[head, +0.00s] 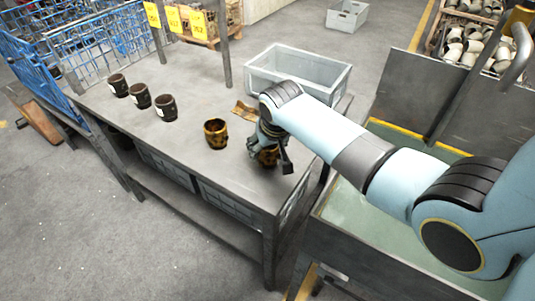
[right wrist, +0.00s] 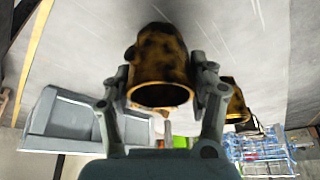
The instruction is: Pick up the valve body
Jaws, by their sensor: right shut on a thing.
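A rusty brown-yellow valve body (head: 268,158) is at the right end of the grey table, partly hidden by my right gripper (head: 272,150). In the right wrist view, the valve body (right wrist: 160,58) sits between the two fingers of the right gripper (right wrist: 163,84), which touch it on both sides. Its open round end faces the camera. I cannot tell whether it still touches the table. A second rusty piece (head: 215,133) stands upright to the left and also shows in the right wrist view (right wrist: 235,100). My left gripper is not in view.
Three dark cups with white labels (head: 140,96) stand in a row on the table (head: 195,100). A flat brownish piece (head: 245,110) lies behind the gripper. A grey crate (head: 300,70) stands at the table's back right. The table's front left is clear.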

